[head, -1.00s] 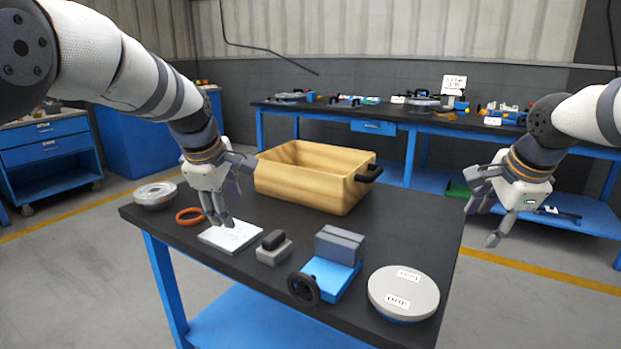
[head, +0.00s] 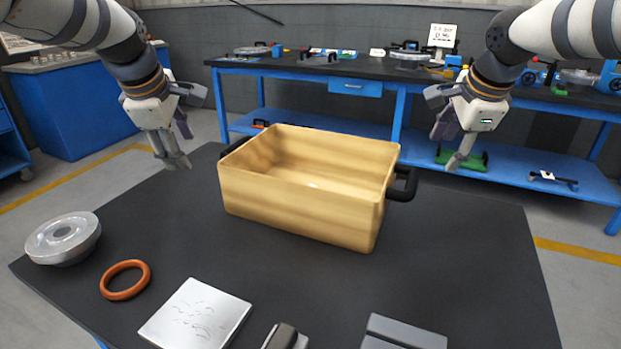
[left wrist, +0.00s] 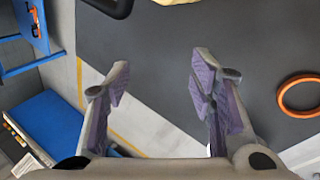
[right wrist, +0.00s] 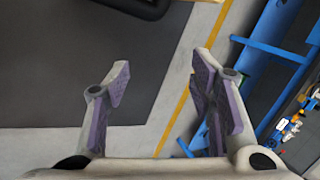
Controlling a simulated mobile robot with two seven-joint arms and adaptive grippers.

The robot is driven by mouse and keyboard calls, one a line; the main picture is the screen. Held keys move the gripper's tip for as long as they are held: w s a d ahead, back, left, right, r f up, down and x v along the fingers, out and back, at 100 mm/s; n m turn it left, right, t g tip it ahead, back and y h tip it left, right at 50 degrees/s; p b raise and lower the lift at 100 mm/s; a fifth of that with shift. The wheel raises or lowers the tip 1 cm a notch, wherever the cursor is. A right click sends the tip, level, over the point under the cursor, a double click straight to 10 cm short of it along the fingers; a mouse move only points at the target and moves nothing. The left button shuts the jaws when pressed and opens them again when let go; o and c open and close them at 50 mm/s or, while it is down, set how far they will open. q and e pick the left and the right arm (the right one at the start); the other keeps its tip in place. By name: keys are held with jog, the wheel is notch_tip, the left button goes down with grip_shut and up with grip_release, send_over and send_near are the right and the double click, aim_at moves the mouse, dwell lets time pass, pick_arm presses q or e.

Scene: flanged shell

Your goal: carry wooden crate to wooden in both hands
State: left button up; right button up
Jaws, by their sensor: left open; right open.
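The wooden crate (head: 300,208) stands upright on the dark table, empty as far as I see, with a black handle at each end. Its right handle (head: 403,184) sticks out clearly; the left handle (head: 236,146) is partly hidden behind the rim. My left gripper (head: 180,150) is open and empty, left of the crate and above it. My right gripper (head: 452,147) is open and empty, right of the crate beyond the right handle. A handle shows at the top edge of the left wrist view (left wrist: 112,6) and of the right wrist view (right wrist: 140,7).
On the dark table (head: 290,290) lie a round metal part (head: 64,238), an orange ring (head: 125,280), a white plate (head: 195,315) and grey blocks (head: 402,334) toward the front. A blue workbench (head: 345,88) stands behind. The tabletop right of the crate is clear.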

pick_arm(q)
jog(key=x, duration=1.3)
jog(key=shift+w+f, duration=0.2)
jog(key=shift+f, duration=0.1)
pick_arm(e)
jog(key=x, duration=1.3)
jog(key=shift+w+a+f, duration=0.1)
jog(key=shift+w+f, duration=0.1)
jog(key=shift+f, duration=0.1)
pick_arm(q)
jog(key=shift+w+d+f, duration=0.15)
jog(key=shift+d+f, duration=0.1)
jog(key=shift+d, duration=0.2)
pick_arm(e)
jog(key=shift+w+a+f, duration=0.15)
jog(key=shift+a+f, duration=0.1)
jog(key=shift+a, duration=0.25)
pick_arm(q)
jog(key=shift+d, duration=0.25)
pick_arm(e)
jog(key=shift+a, duration=0.2)
